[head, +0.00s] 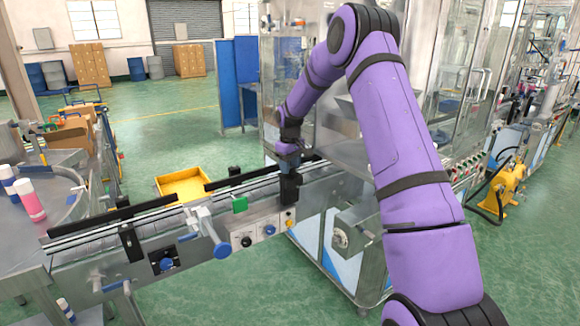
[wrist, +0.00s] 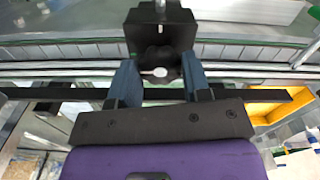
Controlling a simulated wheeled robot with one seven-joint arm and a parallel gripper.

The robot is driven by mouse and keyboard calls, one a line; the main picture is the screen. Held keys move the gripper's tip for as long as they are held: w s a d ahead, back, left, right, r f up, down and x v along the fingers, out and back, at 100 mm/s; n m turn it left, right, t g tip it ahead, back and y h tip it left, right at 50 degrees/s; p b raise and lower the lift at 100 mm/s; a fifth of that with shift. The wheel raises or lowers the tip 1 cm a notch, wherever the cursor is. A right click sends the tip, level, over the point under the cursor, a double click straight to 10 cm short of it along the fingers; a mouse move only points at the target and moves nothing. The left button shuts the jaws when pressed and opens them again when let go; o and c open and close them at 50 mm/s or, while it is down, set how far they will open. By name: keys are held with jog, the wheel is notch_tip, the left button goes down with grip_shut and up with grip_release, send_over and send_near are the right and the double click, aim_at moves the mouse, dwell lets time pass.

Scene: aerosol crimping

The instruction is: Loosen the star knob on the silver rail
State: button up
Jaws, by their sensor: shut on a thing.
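The black star knob (wrist: 156,58) with a pale centre sits against a black block (wrist: 160,32) on the silver rail (wrist: 70,67) in the wrist view. My gripper (wrist: 160,74) has its two blue-grey fingers on either side of the knob and is shut on it. In the head view my gripper (head: 288,160) points down at the black block (head: 290,188) on the conveyor's near side, beside the silver rail (head: 120,229). The knob itself is hidden there by the gripper and block.
The conveyor runs from lower left to the machine enclosure (head: 440,70) at right. A yellow tray (head: 184,184) lies behind the conveyor. Pink-and-white cans (head: 30,203) stand at far left.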

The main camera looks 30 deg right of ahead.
jog(key=o, duration=0.9)
jog(key=shift+o, duration=0.2)
notch_tip(320, 180, up, 11)
jog(key=shift+f, duration=0.1)
